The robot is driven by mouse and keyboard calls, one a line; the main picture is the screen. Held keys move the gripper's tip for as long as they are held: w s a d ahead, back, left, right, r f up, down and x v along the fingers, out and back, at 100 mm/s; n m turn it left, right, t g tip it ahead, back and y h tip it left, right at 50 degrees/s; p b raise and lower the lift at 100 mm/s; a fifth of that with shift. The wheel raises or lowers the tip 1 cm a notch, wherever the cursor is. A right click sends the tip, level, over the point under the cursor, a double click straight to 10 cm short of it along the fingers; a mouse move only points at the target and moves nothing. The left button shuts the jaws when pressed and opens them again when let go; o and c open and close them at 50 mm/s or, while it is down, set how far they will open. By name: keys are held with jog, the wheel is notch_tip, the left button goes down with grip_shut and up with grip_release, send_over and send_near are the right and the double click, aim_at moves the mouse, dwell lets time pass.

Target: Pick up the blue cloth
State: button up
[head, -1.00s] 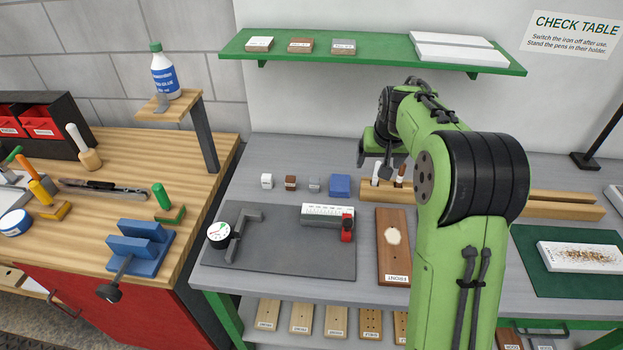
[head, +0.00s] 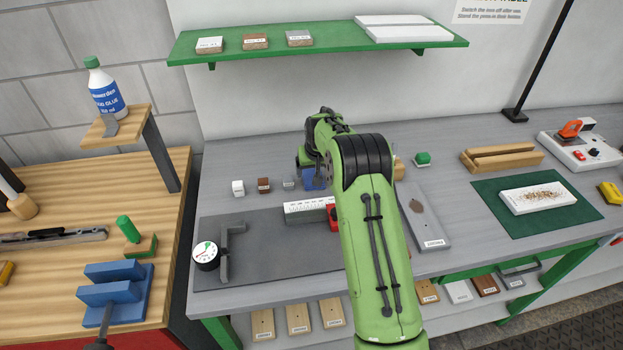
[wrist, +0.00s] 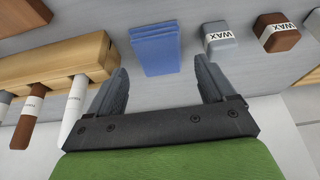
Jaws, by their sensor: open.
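The folded blue cloth (head: 309,180) lies on the grey bench, partly hidden behind my arm in the head view. In the wrist view the cloth (wrist: 156,50) shows as a flat folded stack, beyond and roughly centred between my fingertips. My gripper (wrist: 160,68) is open with nothing between its fingers. It is apart from the cloth. In the head view my arm largely hides the gripper.
Grey (wrist: 220,40) and brown (wrist: 277,32) wax blocks sit right of the cloth in the wrist view. A wooden holder (wrist: 60,72) with pens is on the left. A green shelf (head: 320,45) overhangs the bench's back. A grey mat (head: 270,262) holds a gauge (head: 206,254).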

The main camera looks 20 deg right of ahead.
jog(key=x, duration=0.5)
jog(key=shift+d+f, duration=0.1)
jog(key=shift+f, duration=0.15)
jog(key=shift+r, duration=0.1)
jog(key=shift+c, duration=0.5)
jog(key=c, duration=0.7)
notch_tip(320, 180, up, 10)
jog(key=shift+p, duration=0.4)
